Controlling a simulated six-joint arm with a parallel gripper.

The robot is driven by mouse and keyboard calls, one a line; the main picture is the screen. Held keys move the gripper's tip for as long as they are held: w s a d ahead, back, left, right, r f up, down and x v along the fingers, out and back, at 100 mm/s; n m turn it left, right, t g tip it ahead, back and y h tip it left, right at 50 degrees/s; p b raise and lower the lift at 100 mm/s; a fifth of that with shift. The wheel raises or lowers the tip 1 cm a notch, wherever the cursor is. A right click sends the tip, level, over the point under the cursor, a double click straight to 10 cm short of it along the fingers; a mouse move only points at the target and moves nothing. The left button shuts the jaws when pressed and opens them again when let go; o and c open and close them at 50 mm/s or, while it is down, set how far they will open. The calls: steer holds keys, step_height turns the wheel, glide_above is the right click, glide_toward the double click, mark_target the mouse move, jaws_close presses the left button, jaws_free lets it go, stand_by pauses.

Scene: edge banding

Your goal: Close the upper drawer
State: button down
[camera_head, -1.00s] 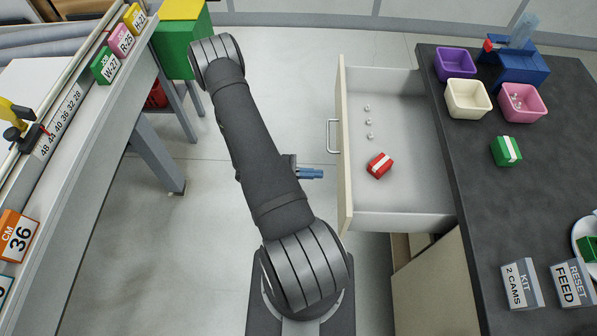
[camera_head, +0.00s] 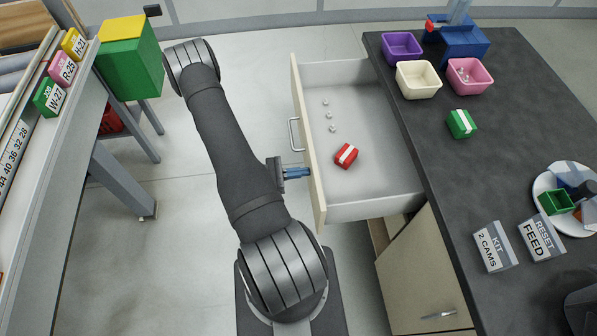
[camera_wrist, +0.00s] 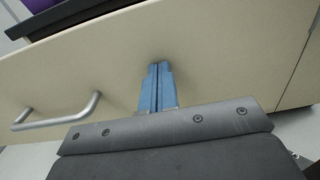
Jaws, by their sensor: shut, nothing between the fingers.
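The upper drawer (camera_head: 377,112) is pulled out to the left of the dark-topped cabinet. It holds a red block with a white band (camera_head: 346,156) and a few small white pieces (camera_head: 331,115). Its cream front panel (camera_head: 308,150) carries a metal handle (camera_head: 293,134), which also shows in the wrist view (camera_wrist: 58,118). My gripper (camera_head: 307,172) is shut and empty, its blue fingertips at the outer face of the panel, nearer the camera than the handle. In the wrist view the fingertips (camera_wrist: 158,66) point at the panel and seem to touch it; exact contact is hard to tell.
The dark countertop (camera_head: 440,150) holds purple, cream and pink bins (camera_head: 419,80), a green block (camera_head: 461,124), a plate (camera_head: 546,183) and label blocks (camera_head: 493,247). A lower cabinet door (camera_head: 425,268) is below.

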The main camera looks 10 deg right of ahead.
steer(key=d, duration=3)
steer(key=shift+d, duration=0.4)
steer(key=shift+d+r, duration=0.1)
steer(key=shift+r, duration=0.05)
steer(key=a, duration=1.4)
steer(key=shift+a, duration=0.4)
steer(key=shift+d, duration=0.15)
steer(key=d, duration=1.3)
steer(key=shift+d, duration=0.15)
